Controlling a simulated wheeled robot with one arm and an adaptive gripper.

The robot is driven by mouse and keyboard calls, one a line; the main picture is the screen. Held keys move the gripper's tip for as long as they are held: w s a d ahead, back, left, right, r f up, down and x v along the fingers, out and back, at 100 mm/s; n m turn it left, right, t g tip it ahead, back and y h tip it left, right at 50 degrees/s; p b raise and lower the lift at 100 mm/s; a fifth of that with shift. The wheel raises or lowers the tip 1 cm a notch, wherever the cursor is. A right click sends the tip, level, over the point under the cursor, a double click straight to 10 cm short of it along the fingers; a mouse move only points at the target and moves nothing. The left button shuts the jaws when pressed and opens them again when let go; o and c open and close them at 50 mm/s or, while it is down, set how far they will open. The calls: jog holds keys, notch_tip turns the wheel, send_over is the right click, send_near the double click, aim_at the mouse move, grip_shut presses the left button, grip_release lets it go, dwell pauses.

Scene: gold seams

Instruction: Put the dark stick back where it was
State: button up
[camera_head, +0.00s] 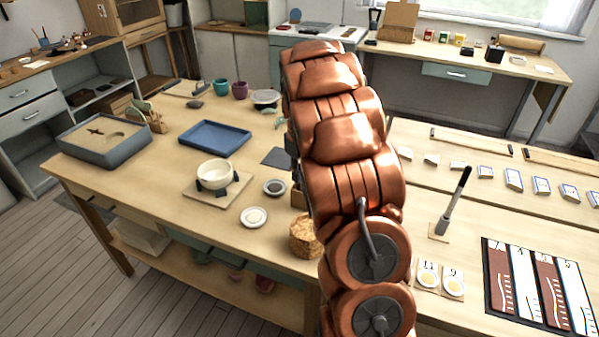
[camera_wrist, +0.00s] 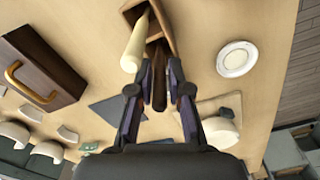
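In the wrist view the dark stick (camera_wrist: 159,92) is brown and stands between the fingertips of my gripper (camera_wrist: 160,75). The fingers are drawn close in on both sides of it and look shut on it. Its far end is at the wooden holder (camera_wrist: 168,17), by the lower compartment; how deep it sits is hidden. A thick cream stick (camera_wrist: 134,45) leans out of the holder's other compartment, just left of my left fingertip.
A white dish (camera_wrist: 237,58) lies right of the holder; a bowl (camera_wrist: 220,130) stands below it. A dark box with a brass handle (camera_wrist: 40,70) is at left. In the head view a cork-coloured cylinder (camera_head: 304,238) stands beside my arm, and a blue tray (camera_head: 214,139) lies farther back.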

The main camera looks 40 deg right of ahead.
jog(key=shift+o, duration=1.3)
notch_tip(320, 180, up, 12)
jog(key=b, duration=0.2)
jog(key=shift+r+b, duration=0.2)
jog(key=shift+b, duration=0.15)
jog(key=shift+s+a, duration=0.1)
